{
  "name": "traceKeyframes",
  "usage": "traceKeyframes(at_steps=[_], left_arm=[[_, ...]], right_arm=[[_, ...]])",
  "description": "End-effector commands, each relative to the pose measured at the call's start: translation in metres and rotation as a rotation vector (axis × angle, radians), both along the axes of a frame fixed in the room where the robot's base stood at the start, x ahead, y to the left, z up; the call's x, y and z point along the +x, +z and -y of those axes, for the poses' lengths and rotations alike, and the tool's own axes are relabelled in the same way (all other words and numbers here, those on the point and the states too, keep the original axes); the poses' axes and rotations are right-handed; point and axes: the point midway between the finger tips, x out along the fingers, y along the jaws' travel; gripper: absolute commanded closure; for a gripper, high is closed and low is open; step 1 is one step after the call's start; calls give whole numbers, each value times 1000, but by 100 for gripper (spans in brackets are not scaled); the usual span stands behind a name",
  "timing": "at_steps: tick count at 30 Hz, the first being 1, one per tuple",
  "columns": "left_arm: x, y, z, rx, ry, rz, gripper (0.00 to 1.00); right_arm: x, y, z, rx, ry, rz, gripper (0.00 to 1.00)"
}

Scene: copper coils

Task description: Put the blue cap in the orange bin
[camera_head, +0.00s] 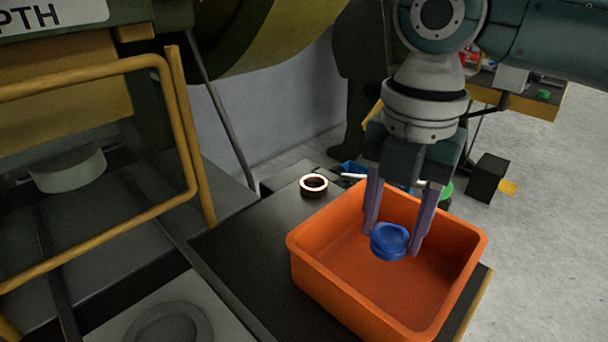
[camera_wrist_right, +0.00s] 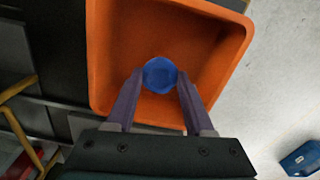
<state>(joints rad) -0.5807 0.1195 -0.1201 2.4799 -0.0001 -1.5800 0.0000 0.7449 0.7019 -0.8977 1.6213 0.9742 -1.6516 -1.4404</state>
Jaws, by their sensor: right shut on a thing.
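The blue cap (camera_head: 390,241) is held between the two purple fingers of my right gripper (camera_head: 397,240). In the head view it overlaps the inside of the orange bin (camera_head: 345,292). In the right wrist view the cap (camera_wrist_right: 160,75) sits between the fingertips (camera_wrist_right: 160,82), with the bin (camera_wrist_right: 100,55) around it and its floor behind. The bin looks otherwise empty. I cannot tell exactly how far the cap is above the bin floor. My left gripper does not show.
The bin stands on a dark table (camera_head: 240,243). A yellow rail (camera_head: 185,150) and a large machine are at the left. Grey floor (camera_head: 545,240) is open at the right.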

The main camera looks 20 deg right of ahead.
Motion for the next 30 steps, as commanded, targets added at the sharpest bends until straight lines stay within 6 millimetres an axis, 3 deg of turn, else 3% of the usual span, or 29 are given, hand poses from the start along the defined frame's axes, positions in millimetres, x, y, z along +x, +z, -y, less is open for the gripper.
traceKeyframes(at_steps=[7,13,25,26,30], left_arm=[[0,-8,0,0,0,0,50],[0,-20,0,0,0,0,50],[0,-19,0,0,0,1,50],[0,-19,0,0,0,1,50],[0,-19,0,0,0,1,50]], right_arm=[[0,-22,0,0,0,-1,100],[0,-53,0,1,-1,-2,100],[0,-58,0,0,0,0,100],[0,-57,0,0,0,0,44],[0,-57,0,0,0,0,28]])
